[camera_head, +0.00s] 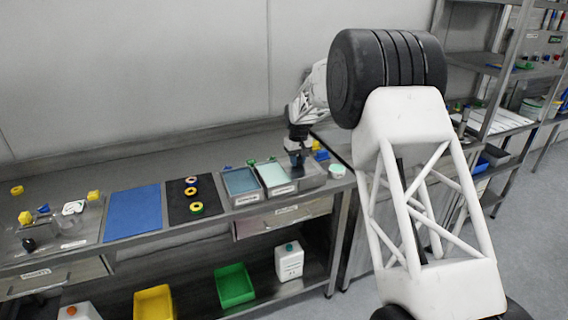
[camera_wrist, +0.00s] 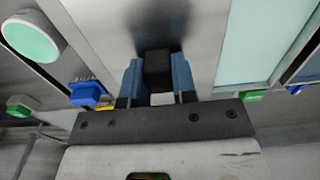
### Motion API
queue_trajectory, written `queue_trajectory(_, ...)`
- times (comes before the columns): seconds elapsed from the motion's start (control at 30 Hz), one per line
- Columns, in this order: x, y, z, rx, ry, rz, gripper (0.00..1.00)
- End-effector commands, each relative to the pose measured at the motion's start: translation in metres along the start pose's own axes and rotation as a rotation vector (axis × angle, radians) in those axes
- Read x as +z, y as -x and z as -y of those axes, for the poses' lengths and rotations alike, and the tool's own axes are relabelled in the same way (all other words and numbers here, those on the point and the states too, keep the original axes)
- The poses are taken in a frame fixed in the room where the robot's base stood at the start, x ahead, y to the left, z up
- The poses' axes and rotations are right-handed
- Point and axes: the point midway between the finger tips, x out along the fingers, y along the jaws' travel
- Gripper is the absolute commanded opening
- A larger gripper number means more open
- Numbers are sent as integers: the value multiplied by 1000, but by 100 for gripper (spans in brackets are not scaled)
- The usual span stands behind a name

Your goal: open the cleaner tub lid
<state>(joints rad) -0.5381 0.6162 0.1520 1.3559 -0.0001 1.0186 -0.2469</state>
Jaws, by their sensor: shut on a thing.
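My gripper (camera_wrist: 158,88) has blue fingers on both sides of a black block-shaped handle (camera_wrist: 160,66) and is shut on it. The handle stands on a flat grey metal lid (camera_wrist: 115,35) in the wrist view. In the head view my gripper (camera_head: 297,158) points down over the rightmost metal tub (camera_head: 312,177) of a row on the bench, and hides part of it. I cannot tell whether the lid rests on the tub or is slightly raised. To its left are an open tub with pale green content (camera_head: 272,175) and one with darker blue-grey content (camera_head: 240,183).
A round white container with a pale green top (camera_head: 337,171) stands just right of the tub. A blue brush-like thing (camera_wrist: 85,94) is near my gripper. A blue mat (camera_head: 132,212) and a black mat with rings (camera_head: 192,200) lie left. A shelf rack stands right.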

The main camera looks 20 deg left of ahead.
Motion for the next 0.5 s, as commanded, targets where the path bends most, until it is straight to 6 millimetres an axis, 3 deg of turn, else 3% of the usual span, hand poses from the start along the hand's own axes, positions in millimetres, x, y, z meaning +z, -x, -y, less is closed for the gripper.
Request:
queue_trajectory(0.13, 0, 1, -22, 1, 0, -3, 0)
queue_trajectory(0.47, -1, 2, -26, 1, 0, -3, 0)
queue_trajectory(0.5, -1, 1, -26, 1, 0, -3, 27)
